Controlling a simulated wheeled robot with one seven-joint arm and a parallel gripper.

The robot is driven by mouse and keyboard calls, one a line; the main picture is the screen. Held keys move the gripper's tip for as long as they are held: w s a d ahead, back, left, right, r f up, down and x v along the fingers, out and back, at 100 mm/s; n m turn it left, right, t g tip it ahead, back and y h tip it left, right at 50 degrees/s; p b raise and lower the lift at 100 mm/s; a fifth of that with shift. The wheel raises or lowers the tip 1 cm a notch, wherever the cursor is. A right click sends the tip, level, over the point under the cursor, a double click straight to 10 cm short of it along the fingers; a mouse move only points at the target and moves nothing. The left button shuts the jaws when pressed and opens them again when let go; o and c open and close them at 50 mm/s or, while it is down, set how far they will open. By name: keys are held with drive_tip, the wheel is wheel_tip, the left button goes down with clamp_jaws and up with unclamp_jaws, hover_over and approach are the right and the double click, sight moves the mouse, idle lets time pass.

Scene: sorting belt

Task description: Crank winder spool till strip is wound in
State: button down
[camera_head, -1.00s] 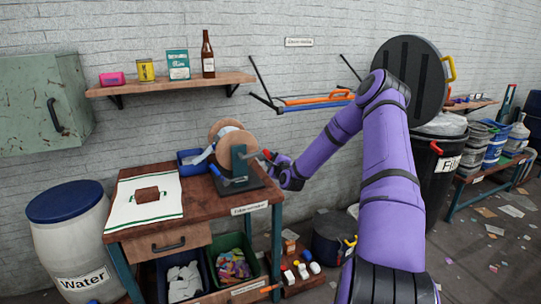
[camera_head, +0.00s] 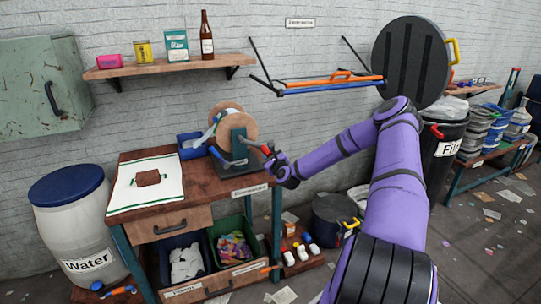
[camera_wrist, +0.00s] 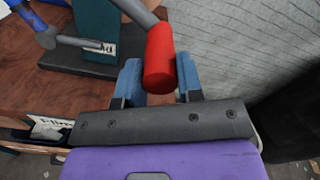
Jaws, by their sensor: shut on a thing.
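The winder (camera_head: 238,162) stands at the right end of the wooden workbench, with a dark base and upright plate. Its spool has brown round flanges (camera_head: 232,120). A pale strip (camera_head: 212,131) shows at the spool's left, by a blue bin; how much is wound cannot be told. The crank has a grey arm and a red grip (camera_wrist: 160,58), which also shows in the head view (camera_head: 266,149). My gripper (camera_wrist: 160,76) is shut around the red grip, its blue fingers on either side. The crank points right and slightly down. A blue-handled lever (camera_wrist: 47,38) sits on the winder's left.
A shelf (camera_head: 165,67) hangs above. The wall is close behind the bench, and a dark pot (camera_head: 335,217) stands on the floor at right.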

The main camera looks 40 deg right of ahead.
idle(0.4)
drive_tip(key=c, duration=0.8)
unclamp_jaws()
drive_tip(key=v, duration=1.1)
drive_tip(key=shift+w, duration=0.1)
